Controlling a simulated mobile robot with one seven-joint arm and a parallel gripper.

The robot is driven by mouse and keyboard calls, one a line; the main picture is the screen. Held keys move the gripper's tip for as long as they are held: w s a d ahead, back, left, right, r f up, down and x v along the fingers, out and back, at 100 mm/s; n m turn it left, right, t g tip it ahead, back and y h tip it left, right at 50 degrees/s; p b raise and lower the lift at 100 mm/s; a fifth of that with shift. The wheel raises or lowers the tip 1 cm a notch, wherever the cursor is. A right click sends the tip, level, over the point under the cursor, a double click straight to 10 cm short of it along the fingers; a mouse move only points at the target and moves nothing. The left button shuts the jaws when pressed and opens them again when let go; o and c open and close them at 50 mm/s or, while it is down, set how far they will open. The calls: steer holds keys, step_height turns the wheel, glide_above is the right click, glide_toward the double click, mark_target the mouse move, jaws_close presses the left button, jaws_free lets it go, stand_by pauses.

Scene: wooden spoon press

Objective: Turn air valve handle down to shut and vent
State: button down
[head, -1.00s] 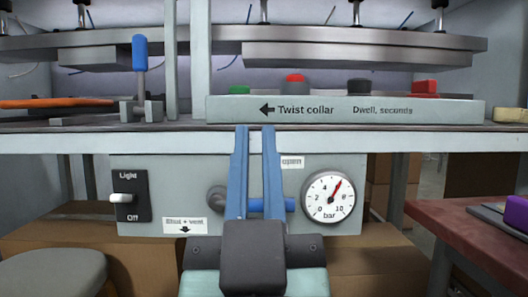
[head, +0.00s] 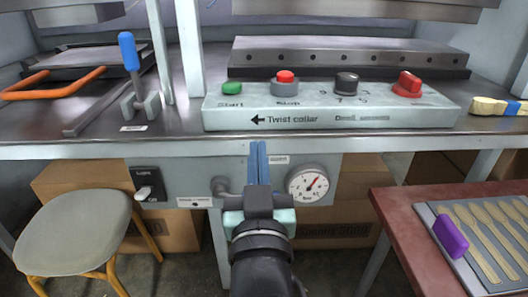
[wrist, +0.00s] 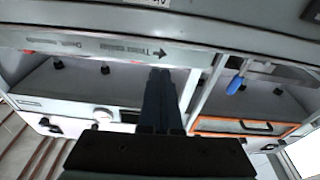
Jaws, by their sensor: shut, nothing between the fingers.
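The air valve's round grey hub (head: 221,187) shows on the front panel under the bench, left of my gripper. The blue valve handle is hidden behind my gripper, so its angle cannot be read. The "open" label (head: 278,159) is to the upper right, and the "Shut + vent" label (head: 195,202) with a down arrow is to the lower left. My gripper (head: 258,146) points up in front of the panel, its blue fingers together and empty. The shut fingers also show in the wrist view (wrist: 159,76). The pressure gauge (head: 308,184) needle points up and right.
A light switch (head: 149,184) is on the panel's left. The control box (head: 330,112) with buttons and knobs sits on the bench above. A grey stool (head: 75,232) stands left. A red table (head: 400,218) with a tray of wooden spoons (head: 482,240) stands right.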

steer(key=s+g+p, duration=0.1)
steer(key=g+p, duration=0.1)
steer(key=p, duration=0.7)
steer(key=s+g+p, duration=0.2)
steer(key=p, duration=0.8)
steer(key=s+g+p, duration=0.2)
steer(key=g+p, duration=0.1)
steer(key=p, duration=0.7)
steer(key=shift+s+d+f, duration=0.1)
steer(key=shift+d+f, duration=0.25)
steer(key=shift+f, duration=0.05)
steer(key=b+x, duration=0.1)
steer(key=x, duration=0.9)
steer(key=shift+f, duration=0.15)
steer(key=shift+s+f+b, duration=0.2)
steer(key=shift+f, duration=0.75)
steer(key=shift+s+f+b, duration=0.15)
steer(key=shift+s+f, duration=0.05)
steer(key=shift+f, duration=0.75)
steer(key=shift+f, duration=0.1)
